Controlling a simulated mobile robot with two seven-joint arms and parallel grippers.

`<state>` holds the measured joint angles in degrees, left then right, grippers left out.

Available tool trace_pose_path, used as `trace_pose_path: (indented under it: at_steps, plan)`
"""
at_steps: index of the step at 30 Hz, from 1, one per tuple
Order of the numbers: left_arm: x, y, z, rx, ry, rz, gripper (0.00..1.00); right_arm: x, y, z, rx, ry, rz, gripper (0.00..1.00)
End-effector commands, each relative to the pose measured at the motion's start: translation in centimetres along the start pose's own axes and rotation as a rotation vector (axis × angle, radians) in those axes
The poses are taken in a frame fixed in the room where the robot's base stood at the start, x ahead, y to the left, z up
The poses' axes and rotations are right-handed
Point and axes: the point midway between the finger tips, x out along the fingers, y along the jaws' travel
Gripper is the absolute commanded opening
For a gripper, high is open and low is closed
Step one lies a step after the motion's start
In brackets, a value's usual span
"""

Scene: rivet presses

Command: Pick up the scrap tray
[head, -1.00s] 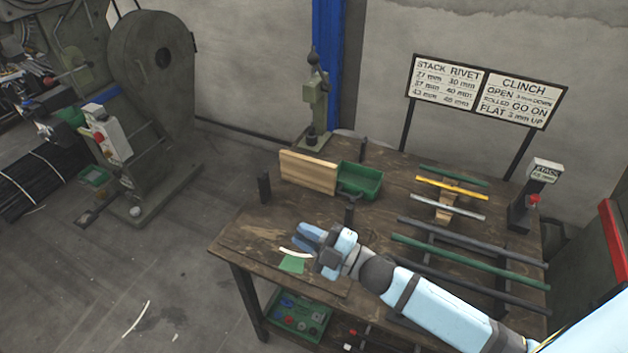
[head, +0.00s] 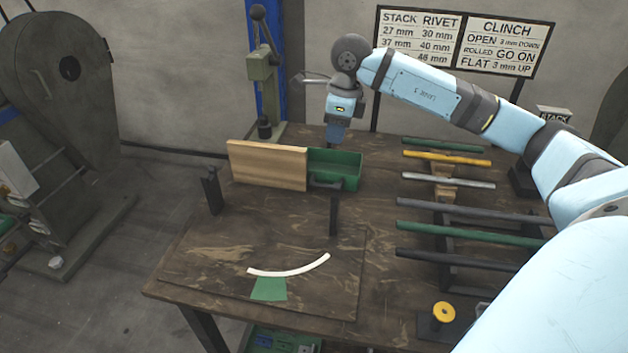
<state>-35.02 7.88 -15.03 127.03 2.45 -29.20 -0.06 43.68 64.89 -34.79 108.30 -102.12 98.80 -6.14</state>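The green scrap tray (head: 350,172) is a small open box at the back of the wooden table, with a dark handle on its front. A light wooden board (head: 268,165) stands upright at its left and hides part of it. My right gripper (head: 335,140) points down at the back edge of the tray, seemingly just above it. Nothing shows in its grip, and the gap between its fingers cannot be made out. My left gripper is not in view.
A green lever press (head: 264,75) stands behind the board. Two dark posts (head: 212,190) (head: 334,215) stand in front. Several coloured bars (head: 448,206) lie on racks at right. A white arc and green patch (head: 268,288) mark the clear front-left tabletop.

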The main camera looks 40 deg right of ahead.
Motion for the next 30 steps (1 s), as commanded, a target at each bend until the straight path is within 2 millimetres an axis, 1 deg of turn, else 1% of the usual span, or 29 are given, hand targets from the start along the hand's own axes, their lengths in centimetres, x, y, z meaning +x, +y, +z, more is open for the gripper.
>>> trace_pose_path:
  at_steps: [1,5,7,12,15,18,25,30]
  plan:
    - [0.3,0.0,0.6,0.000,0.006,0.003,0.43,0.8,-0.3,-0.3,0.002,0.007,-0.011,0.16]
    - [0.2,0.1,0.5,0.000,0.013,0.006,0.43,1.5,-0.4,-0.5,0.004,0.015,-0.018,0.16]
    - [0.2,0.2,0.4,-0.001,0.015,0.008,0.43,2.5,-0.4,-0.5,0.004,0.016,-0.017,0.16]
    - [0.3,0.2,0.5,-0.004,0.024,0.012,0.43,6.0,-0.4,-0.6,0.004,0.016,-0.014,0.16]
    - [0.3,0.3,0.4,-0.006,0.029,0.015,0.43,7.7,-0.5,-0.6,0.004,0.014,-0.015,0.16]
    - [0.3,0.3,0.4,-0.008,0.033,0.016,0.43,8.8,-0.5,-0.6,0.004,0.014,-0.016,0.16]
    - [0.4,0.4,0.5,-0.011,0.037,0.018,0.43,10.1,-0.5,-0.6,0.004,0.013,-0.016,0.16]
    - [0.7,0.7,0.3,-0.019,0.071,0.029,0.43,12.6,-0.4,-0.9,0.003,0.013,-0.014,0.16]
